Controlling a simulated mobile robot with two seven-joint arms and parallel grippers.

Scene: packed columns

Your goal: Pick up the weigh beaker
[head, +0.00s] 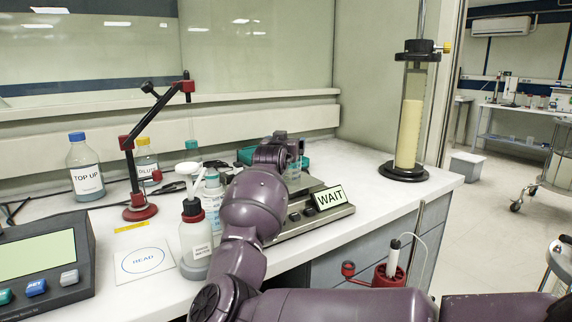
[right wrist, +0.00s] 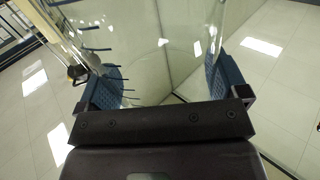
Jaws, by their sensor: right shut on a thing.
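The weigh beaker (right wrist: 150,58) is clear glass with dark graduation marks and fills the upper middle of the right wrist view. My right gripper (right wrist: 163,84) is shut on it, with one blue pad on each side of the glass. In the head view my right gripper (head: 287,150) is at the back of the bench, beyond the purple arm, which hides part of it. I cannot tell from these views whether the beaker touches the surface below it. My left gripper is not in view.
A grey device with a WAIT sign (head: 329,198) lies right of my arm. A red-capped bottle (head: 195,236) stands close on its left. A jointed stand (head: 140,211), a TOP UP bottle (head: 86,172) and a READ card (head: 144,260) are further left. A tall column (head: 408,130) stands right.

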